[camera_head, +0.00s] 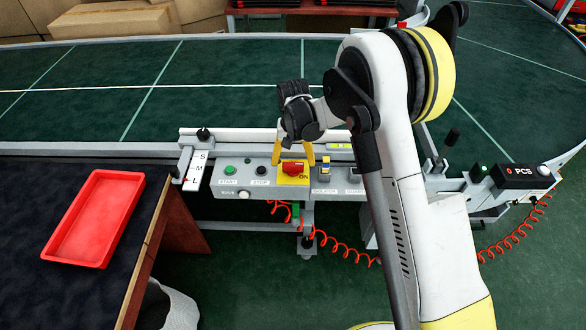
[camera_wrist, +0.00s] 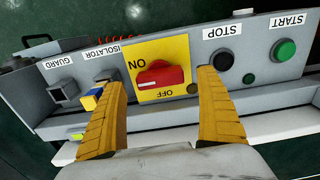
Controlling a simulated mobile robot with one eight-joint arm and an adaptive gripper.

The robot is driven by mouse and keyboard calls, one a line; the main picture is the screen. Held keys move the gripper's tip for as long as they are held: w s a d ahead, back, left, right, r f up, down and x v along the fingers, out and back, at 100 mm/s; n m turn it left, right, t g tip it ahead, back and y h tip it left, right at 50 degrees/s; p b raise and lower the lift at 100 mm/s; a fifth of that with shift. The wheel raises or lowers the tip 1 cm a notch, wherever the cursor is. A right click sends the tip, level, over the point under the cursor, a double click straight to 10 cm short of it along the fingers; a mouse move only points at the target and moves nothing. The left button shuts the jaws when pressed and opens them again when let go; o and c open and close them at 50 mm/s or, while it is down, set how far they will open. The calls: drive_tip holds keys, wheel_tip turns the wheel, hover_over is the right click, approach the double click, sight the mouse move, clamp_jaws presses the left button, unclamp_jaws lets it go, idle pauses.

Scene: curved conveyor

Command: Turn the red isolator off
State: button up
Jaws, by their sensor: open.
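The red isolator knob (camera_head: 293,168) sits on a yellow plate (camera_head: 285,179) on the grey control panel. In the wrist view the red knob (camera_wrist: 160,75) lies lengthwise across the picture, with a pale mark on its left part, towards the word ON. The word OFF is at the plate's lower edge. My gripper (camera_head: 294,152) is open above the panel, fingers pointing down. In the wrist view its yellow fingers (camera_wrist: 161,80) are on either side of the knob, with visible gaps. I cannot tell whether the fingertips touch the panel.
A blue and yellow switch (camera_wrist: 92,98) is close to one finger, a black stop button (camera_wrist: 222,60) to the other. A green start button (camera_wrist: 285,50) is farther out. A red tray (camera_head: 95,218) lies on the table at left. The green conveyor (camera_head: 230,85) runs behind.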

drive_tip(key=shift+f+b, duration=0.3)
drive_tip(key=shift+f, duration=0.95)
drive_tip(key=c, duration=1.2)
